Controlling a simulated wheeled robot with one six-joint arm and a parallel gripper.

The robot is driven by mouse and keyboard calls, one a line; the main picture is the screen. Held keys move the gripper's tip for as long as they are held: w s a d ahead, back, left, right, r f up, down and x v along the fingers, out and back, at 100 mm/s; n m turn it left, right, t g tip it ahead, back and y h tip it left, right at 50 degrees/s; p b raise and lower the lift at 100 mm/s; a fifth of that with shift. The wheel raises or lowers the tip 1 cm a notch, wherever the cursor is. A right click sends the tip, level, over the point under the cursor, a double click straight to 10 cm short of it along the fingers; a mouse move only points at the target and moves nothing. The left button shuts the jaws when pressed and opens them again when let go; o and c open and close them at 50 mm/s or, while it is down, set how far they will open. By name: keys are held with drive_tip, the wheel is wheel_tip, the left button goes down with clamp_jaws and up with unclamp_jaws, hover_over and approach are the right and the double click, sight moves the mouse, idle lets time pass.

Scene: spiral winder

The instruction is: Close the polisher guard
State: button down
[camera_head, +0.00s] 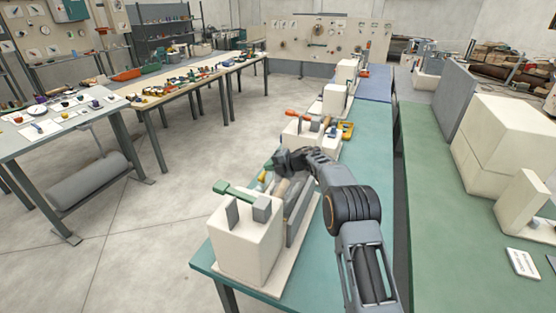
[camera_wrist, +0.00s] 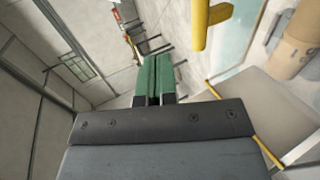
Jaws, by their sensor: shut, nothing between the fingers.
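My gripper (camera_head: 268,165) is over the near machine on the teal bench, its fingers pointing left. In the wrist view its green fingers (camera_wrist: 158,80) are shut together with nothing between them. A yellow bar (camera_wrist: 208,22) stands just right of the fingertips, apart from them in the picture. A small yellow piece (camera_head: 262,177) shows just below the fingers in the head view. I cannot tell for sure whether it belongs to the polisher guard. The machine has a cream block (camera_head: 245,250) with a green lever and grey blocks on top. My arm hides part of its back.
The teal bench (camera_head: 365,150) carries more cream machines (camera_head: 335,98) farther back. A green bench (camera_head: 440,220) with large cream blocks (camera_head: 512,145) is at the right. Work tables (camera_head: 75,120) stand at the left. The floor between is clear.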

hover_over(264, 185)
drive_tip(key=shift+s+f+b, duration=0.1)
drive_tip(key=shift+f+b, duration=0.35)
drive_tip(key=shift+f, duration=1.65)
